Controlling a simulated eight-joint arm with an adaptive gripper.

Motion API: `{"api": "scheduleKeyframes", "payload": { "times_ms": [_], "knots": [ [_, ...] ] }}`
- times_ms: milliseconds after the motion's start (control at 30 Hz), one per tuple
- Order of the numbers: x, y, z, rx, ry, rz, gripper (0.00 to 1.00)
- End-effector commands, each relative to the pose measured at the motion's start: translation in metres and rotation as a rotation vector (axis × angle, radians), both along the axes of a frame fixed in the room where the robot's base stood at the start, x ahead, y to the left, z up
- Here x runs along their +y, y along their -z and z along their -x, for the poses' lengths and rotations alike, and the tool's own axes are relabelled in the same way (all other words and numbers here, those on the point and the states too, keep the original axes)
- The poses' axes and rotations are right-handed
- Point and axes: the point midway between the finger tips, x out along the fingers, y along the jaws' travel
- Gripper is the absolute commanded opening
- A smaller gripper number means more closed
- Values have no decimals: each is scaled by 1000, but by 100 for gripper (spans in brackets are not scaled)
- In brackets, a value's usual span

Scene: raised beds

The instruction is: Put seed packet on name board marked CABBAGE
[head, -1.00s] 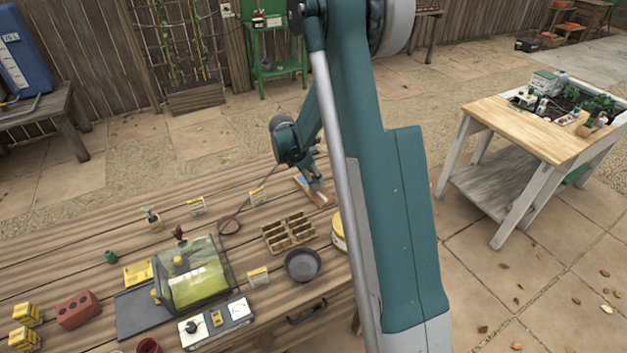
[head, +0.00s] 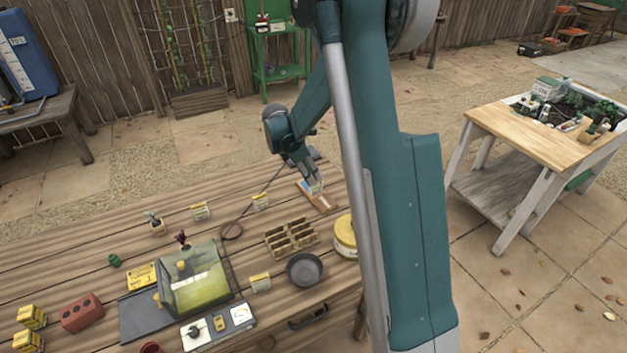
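My gripper (head: 314,184) points down over the back right of the plank table, right above a small flat wooden tray (head: 327,204). A pale piece with some blue (head: 316,190) shows at its fingertips; it may be a seed packet, and I cannot tell whether it is held. The finger gap is too small to read.
A wooden compartment tray (head: 290,238), a dark round bowl (head: 304,269) and a yellow tin (head: 345,236) stand near the gripper. A clear-lidded box (head: 197,277) stands further left. Bare planks lie between the back cards. A potting bench (head: 530,137) stands apart at right.

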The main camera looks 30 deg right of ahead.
Motion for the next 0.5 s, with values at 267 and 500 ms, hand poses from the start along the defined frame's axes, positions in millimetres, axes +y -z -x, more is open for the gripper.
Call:
{"api": "scheduleKeyframes", "payload": {
  "times_ms": [267,500],
  "knots": [
    [14,-35,0,0,1,0,25],
    [19,-46,0,0,0,0,25]
  ]
}}
